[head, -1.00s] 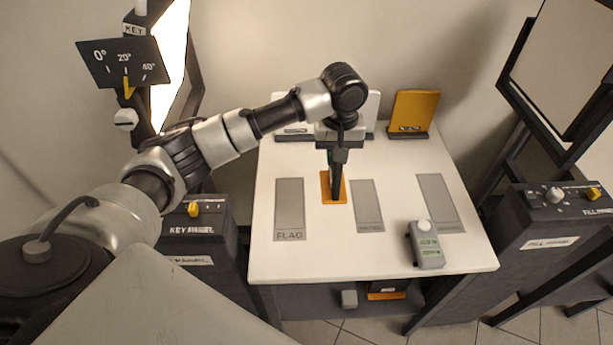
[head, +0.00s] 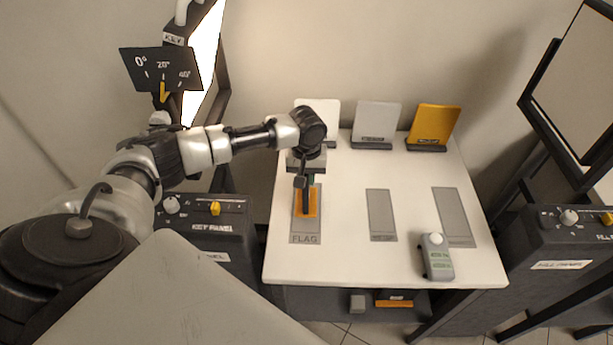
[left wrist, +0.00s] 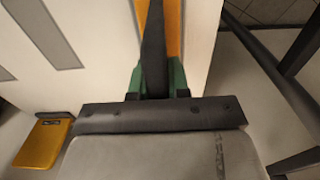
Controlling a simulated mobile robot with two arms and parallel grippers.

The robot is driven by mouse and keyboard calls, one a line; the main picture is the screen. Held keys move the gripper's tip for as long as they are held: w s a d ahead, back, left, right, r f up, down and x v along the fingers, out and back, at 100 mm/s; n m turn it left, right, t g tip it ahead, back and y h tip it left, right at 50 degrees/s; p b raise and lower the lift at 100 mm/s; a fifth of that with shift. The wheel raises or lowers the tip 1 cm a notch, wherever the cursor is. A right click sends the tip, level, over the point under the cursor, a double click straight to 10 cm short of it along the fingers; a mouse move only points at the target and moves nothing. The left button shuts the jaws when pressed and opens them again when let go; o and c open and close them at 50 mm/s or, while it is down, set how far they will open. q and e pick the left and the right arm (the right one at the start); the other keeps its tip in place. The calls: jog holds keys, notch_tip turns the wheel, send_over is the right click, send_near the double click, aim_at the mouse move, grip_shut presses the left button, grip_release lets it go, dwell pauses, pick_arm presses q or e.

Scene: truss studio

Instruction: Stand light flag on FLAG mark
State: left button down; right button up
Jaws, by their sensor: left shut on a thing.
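The FLAG mark (head: 306,230) is a grey strip with its name at the near end, on the left of the white table. My left gripper (head: 305,190) is above it, shut on the light flag (head: 312,211). Of the flag I see an orange part below the fingers; a dark narrow upright part there is hard to tell from the fingers. The orange part lies over the middle of the FLAG strip; whether it touches the table I cannot tell. My right gripper is not in view.
White, grey (head: 376,122) and yellow (head: 434,124) panels stand along the table's back. Two more grey marks, the middle one (head: 381,213) bare, lie to the right. A grey handheld device (head: 437,257) sits front right. The key panel (head: 210,235) stands left of the table.

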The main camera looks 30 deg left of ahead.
pick_arm(q)
jog(key=shift+f, duration=0.55)
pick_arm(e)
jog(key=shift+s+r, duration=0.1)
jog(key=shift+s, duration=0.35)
pick_arm(q)
jog(key=shift+f, duration=0.2)
jog(key=c, duration=1.1)
grip_release()
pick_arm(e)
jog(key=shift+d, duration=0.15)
